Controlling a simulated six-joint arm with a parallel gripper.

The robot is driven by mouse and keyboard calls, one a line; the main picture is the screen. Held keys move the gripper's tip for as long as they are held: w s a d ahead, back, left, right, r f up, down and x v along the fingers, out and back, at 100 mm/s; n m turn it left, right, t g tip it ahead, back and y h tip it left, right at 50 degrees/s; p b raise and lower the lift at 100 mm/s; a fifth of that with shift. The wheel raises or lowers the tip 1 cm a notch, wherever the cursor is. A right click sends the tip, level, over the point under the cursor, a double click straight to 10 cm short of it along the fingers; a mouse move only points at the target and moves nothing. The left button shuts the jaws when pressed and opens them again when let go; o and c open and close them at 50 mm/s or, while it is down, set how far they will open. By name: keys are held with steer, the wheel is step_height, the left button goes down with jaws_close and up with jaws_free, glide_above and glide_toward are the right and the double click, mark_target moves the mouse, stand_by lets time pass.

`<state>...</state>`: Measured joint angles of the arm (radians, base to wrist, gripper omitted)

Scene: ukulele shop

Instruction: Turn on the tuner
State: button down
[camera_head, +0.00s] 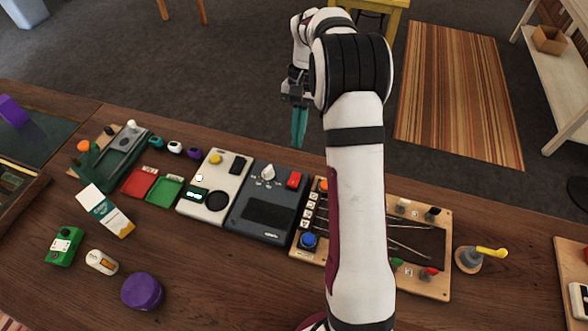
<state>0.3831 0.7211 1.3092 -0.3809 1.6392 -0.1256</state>
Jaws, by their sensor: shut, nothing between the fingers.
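My gripper (299,128) has teal fingers pointing down. It is shut and empty, above the back edge of the workbench and apart from everything on it. A dark grey device (264,229) with a blank dark screen lies on the bench, nearer the camera than the gripper. It has a white knob (267,172) and a red switch (294,179) at its back. Beside it on the left is a beige device (220,171) with a yellow button, a lit green display and a round dark speaker. No readable label shows which one is the tuner.
My arm hides part of the wooden board (442,290) with pegs, strings and a blue button. Left are red (139,182) and green (165,189) trays, a white carton (105,211), a green box (64,247) and a purple tub (142,291). The front middle bench is clear.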

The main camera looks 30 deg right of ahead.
mark_target(293, 183)
steer(key=x, duration=1.1)
steer(key=shift+f, duration=0.1)
steer(key=shift+s+a+f, duration=0.15)
steer(key=shift+f, duration=0.1)
steer(key=shift+w+d+r, duration=0.1)
steer(key=shift+w+d, duration=0.5)
steer(key=shift+r, duration=0.1)
